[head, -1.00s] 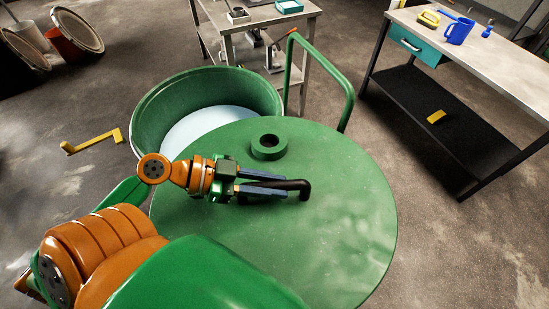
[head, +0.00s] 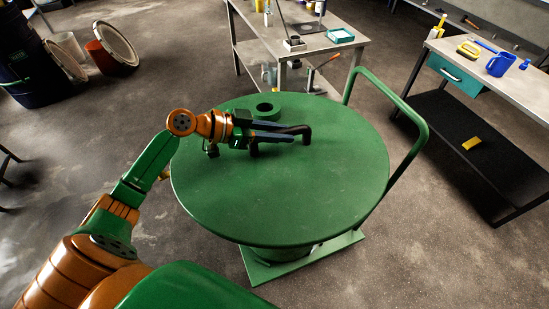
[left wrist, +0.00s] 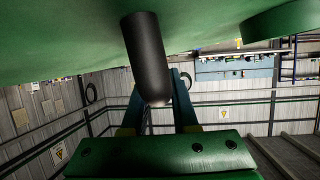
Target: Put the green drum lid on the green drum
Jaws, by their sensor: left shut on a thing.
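The green drum lid (head: 290,195) is a wide round disc with a raised ring collar and a black bar handle (head: 305,132). My left gripper (head: 283,133) is shut on the black handle. In the left wrist view, the handle (left wrist: 147,55) stands between its fingers, with the lid's green surface (left wrist: 60,40) along the top. The green drum (head: 283,254) lies under the lid in the head view and is almost wholly hidden; only a low green part shows below the lid's front edge. I cannot tell whether the lid touches the rim. My right gripper is not in view.
A green push handle (head: 410,118) rises right of the lid from a green base plate (head: 305,258). A workbench (head: 495,75) stands at right and a small table (head: 300,45) behind. Dark drums (head: 38,70) stand at far left. The floor in front is clear.

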